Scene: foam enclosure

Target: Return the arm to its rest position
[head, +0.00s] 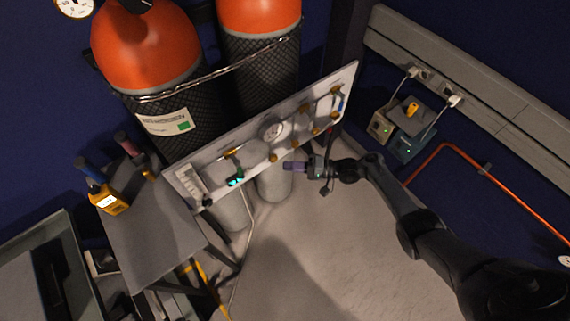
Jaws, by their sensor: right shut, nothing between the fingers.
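My right arm (425,235) reaches in from the lower right corner to the middle of the head view. My right gripper (290,166) is at its end, pointing left, with purple-grey fingers. The fingers are shut with nothing between them. The gripper appears in front of the lower edge of a pale grey panel (215,163). I cannot tell whether it touches the panel. My left gripper is not in view.
Behind the panel stand two orange-topped gas cylinders (145,48) (258,15) held by a chain. A small grey table (150,235) with a yellow handheld meter (108,200) stands at left. Two small boxes (383,126) sit at right, above an orange pipe (515,207). The lower middle floor is clear.

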